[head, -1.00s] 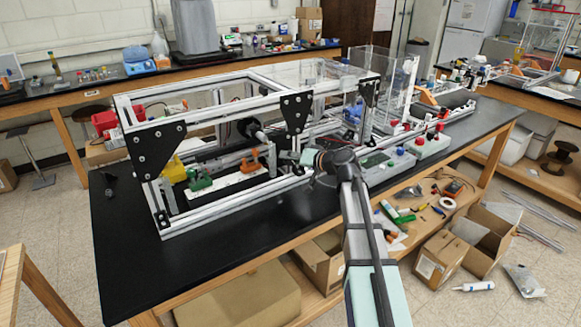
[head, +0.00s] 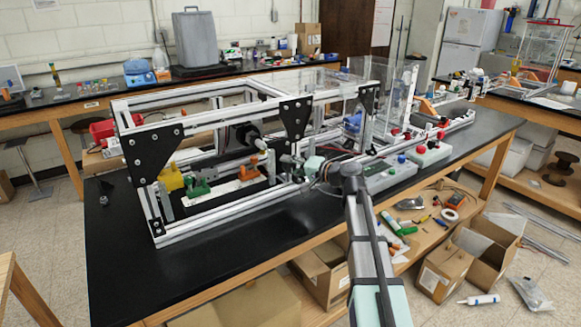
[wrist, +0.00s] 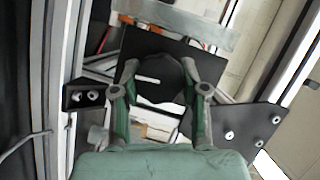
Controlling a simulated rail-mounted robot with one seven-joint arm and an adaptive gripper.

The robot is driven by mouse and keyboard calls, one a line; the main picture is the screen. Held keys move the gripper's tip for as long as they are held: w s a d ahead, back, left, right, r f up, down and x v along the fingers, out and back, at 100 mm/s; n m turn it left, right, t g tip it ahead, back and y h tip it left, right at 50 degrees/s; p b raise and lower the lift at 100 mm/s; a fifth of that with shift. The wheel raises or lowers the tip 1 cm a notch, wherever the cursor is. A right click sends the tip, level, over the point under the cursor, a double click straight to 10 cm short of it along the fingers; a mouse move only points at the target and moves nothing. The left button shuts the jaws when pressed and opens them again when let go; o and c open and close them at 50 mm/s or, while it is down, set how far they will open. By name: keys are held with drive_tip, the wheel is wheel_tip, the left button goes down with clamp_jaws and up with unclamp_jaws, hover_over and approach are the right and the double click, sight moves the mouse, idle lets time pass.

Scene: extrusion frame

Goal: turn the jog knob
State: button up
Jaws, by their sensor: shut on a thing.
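The jog knob (wrist: 172,84) is a dark round disc with a white mark, in front of a black square plate in the wrist view. My gripper (wrist: 160,98) has one finger at the knob's left side and one at its right, and is shut on it. In the head view my gripper (head: 293,161) reaches left into the front of the aluminium extrusion frame (head: 215,222). I cannot make out the knob there.
Black triangular brackets (wrist: 252,128) stand close to my fingers in the wrist view. Yellow (head: 171,179) and green (head: 197,188) parts sit inside the frame to the left. Grey boxes with coloured buttons (head: 428,154) are to the right. The black bench top (head: 130,270) is clear at front left.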

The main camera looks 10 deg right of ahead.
drive_tip(key=o, duration=0.9)
drive_tip(key=v, duration=1.2)
drive_tip(key=shift+d, duration=0.1)
